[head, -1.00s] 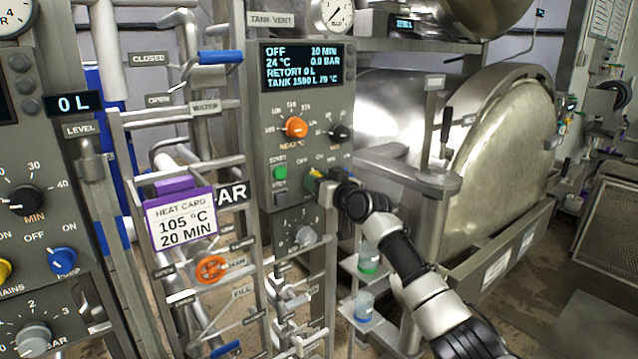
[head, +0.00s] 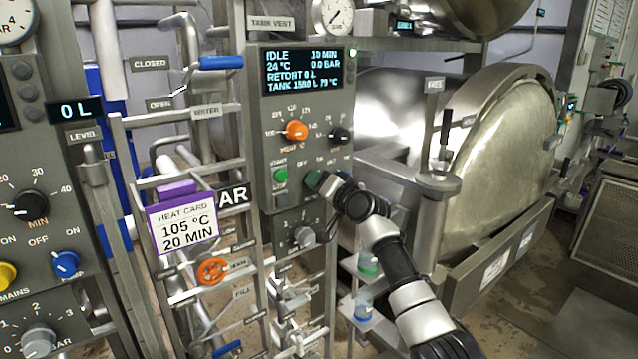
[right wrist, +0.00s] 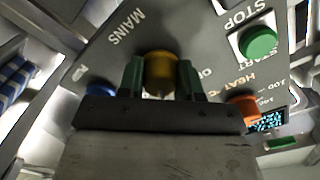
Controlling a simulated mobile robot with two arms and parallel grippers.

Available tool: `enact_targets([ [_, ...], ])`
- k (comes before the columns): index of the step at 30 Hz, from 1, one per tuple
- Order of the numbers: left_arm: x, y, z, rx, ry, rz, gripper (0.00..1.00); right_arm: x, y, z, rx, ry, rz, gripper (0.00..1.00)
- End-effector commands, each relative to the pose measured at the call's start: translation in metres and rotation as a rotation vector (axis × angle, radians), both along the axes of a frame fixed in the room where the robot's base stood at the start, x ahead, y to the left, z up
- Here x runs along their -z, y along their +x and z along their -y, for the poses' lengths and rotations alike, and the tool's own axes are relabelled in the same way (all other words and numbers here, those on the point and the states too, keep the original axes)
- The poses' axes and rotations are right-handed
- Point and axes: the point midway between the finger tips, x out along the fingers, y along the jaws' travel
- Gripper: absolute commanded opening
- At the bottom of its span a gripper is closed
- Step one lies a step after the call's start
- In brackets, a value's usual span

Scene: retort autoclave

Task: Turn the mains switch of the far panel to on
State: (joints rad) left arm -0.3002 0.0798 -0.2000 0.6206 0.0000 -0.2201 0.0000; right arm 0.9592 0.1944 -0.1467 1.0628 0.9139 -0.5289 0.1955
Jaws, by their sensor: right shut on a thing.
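The far panel (head: 299,105) stands in the middle of the head view. Its display (head: 303,70) reads IDLE, 10 MIN, 24 °C, 0.0 BAR, RETORT 0 L. My right gripper (head: 317,181) is at the lower part of this panel and hides the mains switch in the head view. In the right wrist view the yellow mains switch (right wrist: 160,72) sits between the two green-padded fingers, below the MAINS label, and the gripper is shut on it. The exact angle of the knob is hard to read. My left gripper is not in view.
The panel also has an orange heat knob (head: 296,130), a black knob (head: 340,135) and a green start button (head: 280,175). A nearer panel (head: 35,240) stands at the left. A purple-topped heat card (head: 183,222) hangs between them. The round retort door (head: 505,150) is at the right.

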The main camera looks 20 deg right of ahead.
Motion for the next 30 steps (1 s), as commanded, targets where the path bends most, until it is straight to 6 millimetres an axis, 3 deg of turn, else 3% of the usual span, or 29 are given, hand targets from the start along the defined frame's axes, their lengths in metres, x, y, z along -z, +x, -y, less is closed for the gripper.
enact_targets([
  [14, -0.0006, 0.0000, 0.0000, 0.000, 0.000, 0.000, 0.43, -0.0001, 0.0000, 0.0007, 0.001, 0.018, -0.006, 0.11],
  [15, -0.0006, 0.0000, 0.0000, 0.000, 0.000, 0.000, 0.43, -0.0001, 0.0000, 0.0007, 0.001, 0.018, -0.006, 0.36],
  [20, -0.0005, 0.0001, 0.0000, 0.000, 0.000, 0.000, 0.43, -0.0001, 0.0001, 0.0005, 0.001, 0.016, -0.005, 0.60],
  [30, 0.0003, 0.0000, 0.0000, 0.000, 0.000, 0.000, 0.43, 0.0006, -0.0022, 0.0013, 0.000, 0.015, -0.005, 0.60],
])
